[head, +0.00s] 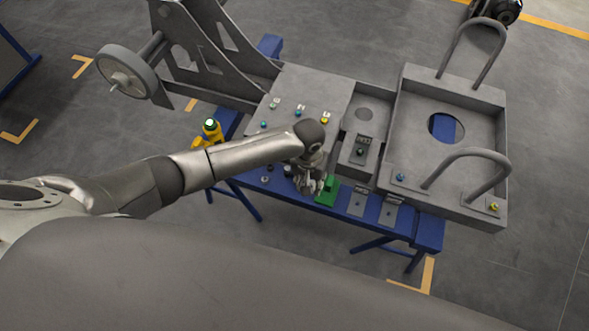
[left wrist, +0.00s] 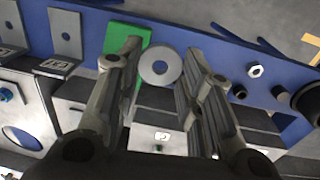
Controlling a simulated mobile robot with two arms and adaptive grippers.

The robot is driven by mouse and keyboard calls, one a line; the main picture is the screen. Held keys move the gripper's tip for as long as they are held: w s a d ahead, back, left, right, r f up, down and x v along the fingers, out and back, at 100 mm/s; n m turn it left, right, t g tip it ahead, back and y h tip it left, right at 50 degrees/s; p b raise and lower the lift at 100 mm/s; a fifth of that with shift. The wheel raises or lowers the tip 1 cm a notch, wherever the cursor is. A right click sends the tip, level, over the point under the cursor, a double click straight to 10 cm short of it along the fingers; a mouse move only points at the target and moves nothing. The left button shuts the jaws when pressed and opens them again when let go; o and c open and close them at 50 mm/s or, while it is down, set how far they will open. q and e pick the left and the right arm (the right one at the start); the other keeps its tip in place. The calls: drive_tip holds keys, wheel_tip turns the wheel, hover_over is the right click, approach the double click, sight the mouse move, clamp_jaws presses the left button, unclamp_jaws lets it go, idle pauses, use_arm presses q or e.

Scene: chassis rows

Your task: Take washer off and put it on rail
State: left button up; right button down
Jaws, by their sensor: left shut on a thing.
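My left gripper (head: 309,186) is over the front blue rail (head: 400,226), just left of a green block (head: 327,192). In the left wrist view the gripper (left wrist: 163,55) is shut on a round grey washer (left wrist: 147,74), a flat ring with a central hole, held between its two fingers. The green block (left wrist: 114,38) and the blue rail (left wrist: 205,45) lie beyond the washer in that view. Whether the washer touches the rail I cannot tell. In the head view the washer cannot be made out. My right gripper is not in view.
A nut (left wrist: 255,71) and dark cylindrical parts (left wrist: 308,100) sit on the rail. Grey brackets (head: 358,201) stand right of the green block. A grey chassis (head: 400,120) with raised handles lies behind. A yellow tool (head: 211,133) is at the left.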

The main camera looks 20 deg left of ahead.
use_arm(q)
hover_over(294, 190)
drive_tip(key=shift+y, duration=0.4)
wheel_tip(294, 190, down, 7)
drive_tip(key=b, duration=0.8)
drive_tip(key=shift+w+f+b, duration=0.1)
drive_tip(key=shift+f+b, duration=0.05)
drive_tip(key=shift+b, duration=0.25)
drive_tip(key=shift+f, duration=0.1)
drive_tip(key=shift+f, duration=0.5)
drive_tip(key=o, duration=0.9)
drive_tip(key=shift+o, duration=0.2)
